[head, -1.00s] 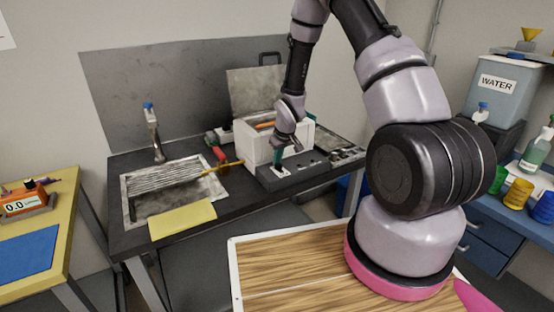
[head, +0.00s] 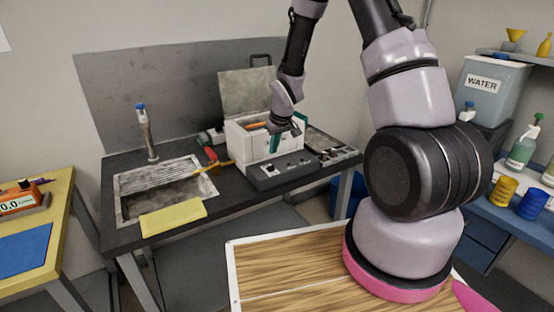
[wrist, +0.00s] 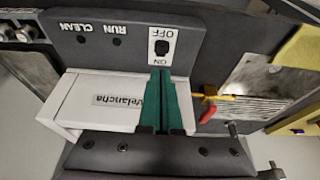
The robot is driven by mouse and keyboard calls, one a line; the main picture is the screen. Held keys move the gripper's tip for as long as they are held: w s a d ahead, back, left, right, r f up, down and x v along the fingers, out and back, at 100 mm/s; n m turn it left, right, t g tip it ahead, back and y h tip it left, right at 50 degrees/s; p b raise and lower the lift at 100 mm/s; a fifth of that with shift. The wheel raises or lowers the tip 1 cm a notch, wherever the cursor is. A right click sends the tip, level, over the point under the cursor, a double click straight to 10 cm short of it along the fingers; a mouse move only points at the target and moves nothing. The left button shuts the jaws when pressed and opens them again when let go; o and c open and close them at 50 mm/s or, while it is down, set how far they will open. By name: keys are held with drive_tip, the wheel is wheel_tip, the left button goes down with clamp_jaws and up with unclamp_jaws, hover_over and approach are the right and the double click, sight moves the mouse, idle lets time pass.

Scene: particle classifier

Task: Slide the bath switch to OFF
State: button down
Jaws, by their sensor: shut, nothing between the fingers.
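The bath is a white box (head: 246,144) with its lid raised, on the dark bench. Its dark control panel (head: 285,176) faces me. In the wrist view the panel (wrist: 80,22) carries the switch, a small black slider (wrist: 162,46) on a white plate, with OFF printed above it and ON below. The slider sits between the two words; I cannot tell which end it is set to. My gripper (head: 274,147) is shut and empty, above the box's front edge. In the wrist view its green fingertips (wrist: 161,72) are at the ON end of the plate; contact cannot be told.
A sink (head: 160,187) with a tap (head: 147,133) and a yellow cloth (head: 173,219) lie left of the bath. A red-handled tool (head: 211,154) lies beside the box. The raised lid (head: 245,91) stands behind it. A wooden-topped table (head: 290,265) is in front.

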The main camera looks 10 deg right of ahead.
drive_tip(key=shift+v, duration=1.25)
